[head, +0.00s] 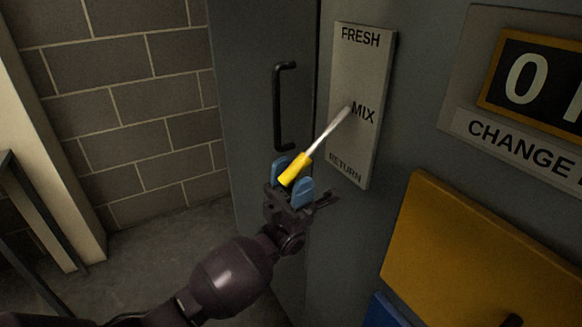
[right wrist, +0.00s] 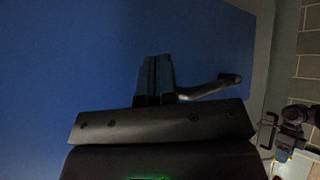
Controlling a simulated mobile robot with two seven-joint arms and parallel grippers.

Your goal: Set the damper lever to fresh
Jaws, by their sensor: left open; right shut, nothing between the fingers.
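The damper lever (head: 328,128) has a metal rod and a yellow grip; it comes out of a pale plate (head: 345,75) marked FRESH at the top, MIX in the middle and RETURN at the bottom. The rod meets the plate near MIX and slants down and left in the head view, its grip about level with RETURN. My left gripper (head: 294,180) is open, its blue fingers on either side of the yellow grip; contact cannot be told. My right gripper (right wrist: 157,65) is shut and empty in front of a blue panel, in the right wrist view.
A black door handle (head: 282,105) is just left of the plate. A yellow panel (head: 470,250) and a counter sign (head: 525,85) are to the right. A dark handle (right wrist: 212,88) sticks out beside my right fingers. A brick wall (head: 120,90) stands at left.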

